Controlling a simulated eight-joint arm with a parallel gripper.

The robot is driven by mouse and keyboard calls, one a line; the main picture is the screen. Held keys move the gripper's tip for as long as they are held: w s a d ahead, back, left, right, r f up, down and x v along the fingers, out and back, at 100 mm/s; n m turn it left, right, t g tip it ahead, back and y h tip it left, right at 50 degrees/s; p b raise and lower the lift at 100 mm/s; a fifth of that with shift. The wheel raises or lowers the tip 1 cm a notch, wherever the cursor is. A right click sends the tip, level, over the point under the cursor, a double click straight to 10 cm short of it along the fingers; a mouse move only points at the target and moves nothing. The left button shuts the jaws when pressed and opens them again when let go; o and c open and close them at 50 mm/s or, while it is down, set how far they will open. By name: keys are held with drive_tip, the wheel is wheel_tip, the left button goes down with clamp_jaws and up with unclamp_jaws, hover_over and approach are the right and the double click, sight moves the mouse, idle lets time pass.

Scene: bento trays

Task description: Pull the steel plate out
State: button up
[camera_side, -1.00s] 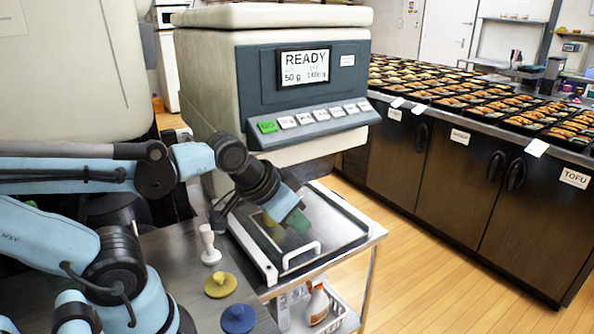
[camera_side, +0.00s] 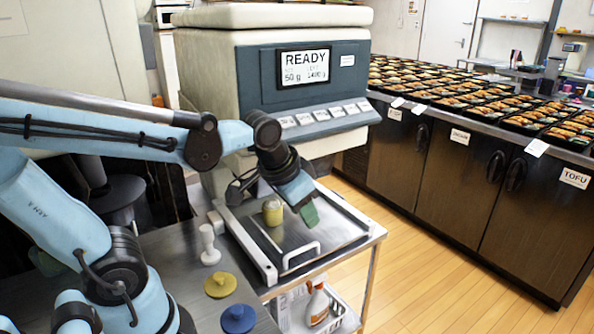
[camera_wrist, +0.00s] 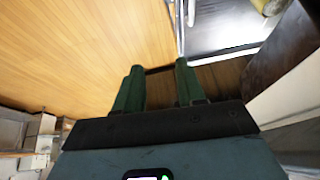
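The steel plate (camera_side: 318,228) lies flat in a white frame on the steel cart, under the machine's spout side. A white bar handle (camera_side: 301,250) stands at its front edge. A small pale-yellow cylinder (camera_side: 272,213) stands on the plate. My gripper (camera_side: 309,212) tilts down above the plate's right part, apart from the handle. In the wrist view my gripper (camera_wrist: 158,82) has its two green fingers spread with nothing seen between them. Part of the plate (camera_wrist: 222,22) shows at the top right there, with the cylinder (camera_wrist: 270,5) at the edge.
The machine (camera_side: 205,90) with a READY screen stands behind the plate. A basket with a bottle (camera_side: 318,303) is below. The floor to the right is clear.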

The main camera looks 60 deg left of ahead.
sight(301, 249)
drive_tip(key=w+a+f+g+y, duration=0.1)
drive_tip(key=w+a+f+g, duration=0.4)
drive_tip(key=w+a+f, duration=0.1)
drive_tip(key=a+f, duration=0.1)
drive_tip(key=f, duration=0.6)
drive_tip(key=a+f, duration=0.1)
drive_tip(key=f, duration=0.3)
drive_tip(key=shift+a+f, duration=0.3)
drive_tip(key=shift+f, duration=0.05)
drive_tip(key=shift+c, duration=0.2)
clamp_jaws()
